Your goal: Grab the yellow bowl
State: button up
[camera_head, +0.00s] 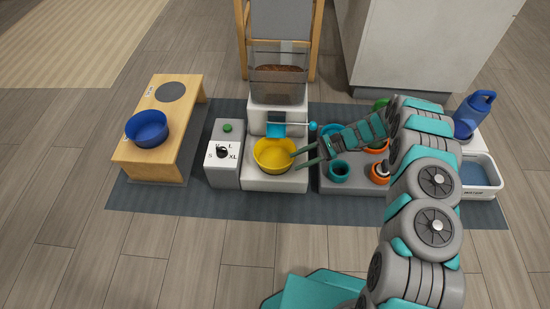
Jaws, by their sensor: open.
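The yellow bowl (274,155) sits upright on the white base of the feeder (277,184), under its teal chute. My gripper (296,159) comes in from the right with its fingers open at the bowl's right rim. One finger appears to be over or at the rim and the other just outside it. I cannot tell whether either finger touches the bowl. Nothing is held.
A grey box with a dial (223,165) stands close on the left. A wooden stand (143,157) with a blue bowl (147,128) is farther left. A grey tray (338,189) with several cups lies right, below my arm. The front mat (250,205) is clear.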

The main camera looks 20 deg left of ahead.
aim_at(274, 171)
jog(key=b+x, duration=0.1)
jog(key=x, duration=0.6)
jog(key=shift+s+a, duration=0.1)
jog(key=shift+a, duration=0.15)
grip_shut()
dwell(0.5)
